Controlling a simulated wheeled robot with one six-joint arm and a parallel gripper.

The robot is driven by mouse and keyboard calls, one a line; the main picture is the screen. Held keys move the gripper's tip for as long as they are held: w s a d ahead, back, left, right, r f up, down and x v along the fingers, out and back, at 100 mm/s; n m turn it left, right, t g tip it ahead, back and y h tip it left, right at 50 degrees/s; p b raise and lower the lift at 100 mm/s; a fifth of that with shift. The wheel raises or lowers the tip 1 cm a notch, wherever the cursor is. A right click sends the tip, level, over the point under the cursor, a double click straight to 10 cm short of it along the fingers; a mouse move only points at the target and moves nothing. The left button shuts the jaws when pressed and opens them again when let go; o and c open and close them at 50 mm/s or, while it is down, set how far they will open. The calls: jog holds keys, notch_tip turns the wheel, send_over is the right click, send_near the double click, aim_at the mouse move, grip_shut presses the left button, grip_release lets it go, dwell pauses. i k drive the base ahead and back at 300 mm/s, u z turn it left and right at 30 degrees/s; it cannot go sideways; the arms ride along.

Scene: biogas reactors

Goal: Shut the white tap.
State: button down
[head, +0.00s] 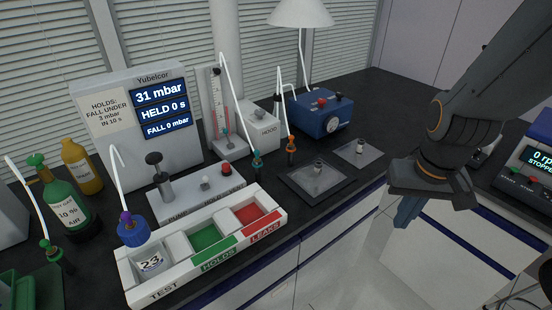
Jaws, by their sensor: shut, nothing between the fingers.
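A small white tap (206,183) stands on the light grey pump block (205,203), between the black pump plunger and a red knob (228,170). The block's lettering reads PUMP, HOLD and a partly hidden third word. The tap is too small to tell which way its handle is turned. My gripper (407,212) is shut and empty, pointing down. In the picture it is well to the right of the tap, in front of the bench edge, apart from everything.
The display (161,108) reads 31 mbar, HELD 0 s, FALL 0 mbar. Gas bottles (68,208) stand left; teal (257,160) and orange (291,150) fittings right.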

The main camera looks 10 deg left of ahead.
aim_at(206, 178)
jog(key=z, duration=0.65)
jog(key=k, duration=1.4)
jog(key=u, duration=2.05)
jog(key=i, duration=1)
